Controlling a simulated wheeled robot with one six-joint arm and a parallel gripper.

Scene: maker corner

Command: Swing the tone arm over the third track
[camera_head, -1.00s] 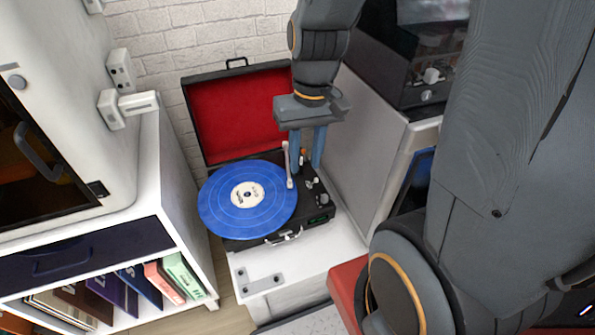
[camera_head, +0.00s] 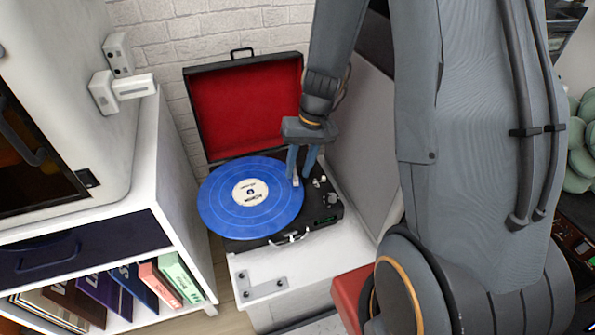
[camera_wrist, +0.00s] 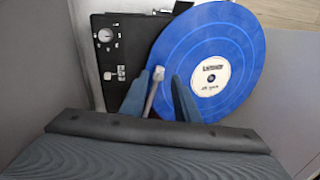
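The blue record (camera_head: 228,208) with a white label lies on the open black turntable (camera_head: 328,213). It also shows in the wrist view (camera_wrist: 235,40). The white tone arm (camera_wrist: 151,98) shows between my two blue fingers in the wrist view, its head at the record's outer edge. In the head view a small part of the tone arm (camera_head: 296,181) shows at the record's right edge, the rest hidden by my fingers. My gripper (camera_head: 299,172) is low over the turntable's right side. In the wrist view my gripper (camera_wrist: 160,76) is open, with a gap beside the tone arm.
The raised red-lined lid (camera_head: 245,105) stands behind the record. Knobs (camera_head: 326,186) sit on the deck's right side. A white shelf unit (camera_head: 172,190) with record sleeves is at left, and a grey panel (camera_head: 358,150) stands close on the right. The white stand's front (camera_head: 310,265) is clear.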

